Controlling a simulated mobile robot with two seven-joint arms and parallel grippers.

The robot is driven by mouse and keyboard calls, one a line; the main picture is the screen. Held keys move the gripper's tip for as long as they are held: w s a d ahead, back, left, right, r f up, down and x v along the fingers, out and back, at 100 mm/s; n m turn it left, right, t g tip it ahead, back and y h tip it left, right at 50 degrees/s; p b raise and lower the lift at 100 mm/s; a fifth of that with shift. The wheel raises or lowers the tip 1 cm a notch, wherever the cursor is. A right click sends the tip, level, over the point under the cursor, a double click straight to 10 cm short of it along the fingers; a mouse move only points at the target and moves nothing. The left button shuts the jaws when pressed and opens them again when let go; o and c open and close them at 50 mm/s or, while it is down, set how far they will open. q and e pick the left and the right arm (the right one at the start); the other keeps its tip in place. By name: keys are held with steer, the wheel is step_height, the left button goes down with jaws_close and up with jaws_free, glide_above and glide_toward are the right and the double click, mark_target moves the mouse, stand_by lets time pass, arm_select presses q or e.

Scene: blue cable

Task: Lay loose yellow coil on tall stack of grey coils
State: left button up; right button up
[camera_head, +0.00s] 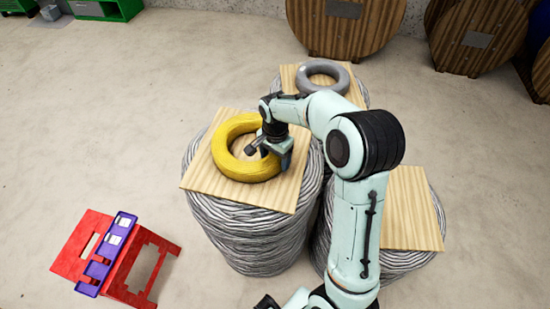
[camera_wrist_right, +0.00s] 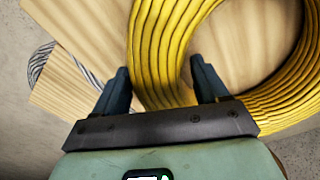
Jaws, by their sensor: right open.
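The yellow coil (camera_head: 222,147) lies flat on a wooden board (camera_head: 205,185) on top of the front-left stack of grey coils (camera_head: 248,240). My right gripper (camera_head: 268,153) is at the coil's right side, open. In the right wrist view, its two fingers (camera_wrist_right: 160,68) are apart on either side of the yellow coil's ring (camera_wrist_right: 163,40), one outside and one over the hole. I cannot tell whether they touch it. My right arm hides part of the stacks.
A grey coil (camera_head: 311,69) lies on the board of the back stack (camera_head: 360,90). A right-hand stack (camera_head: 400,262) has a bare board (camera_head: 410,210). A red stand with purple bins (camera_head: 112,240) is at lower left. Wooden cable drums (camera_head: 345,25) stand behind.

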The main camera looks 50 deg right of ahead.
step_height(320, 180, up, 11)
steer(key=shift+p, duration=0.6)
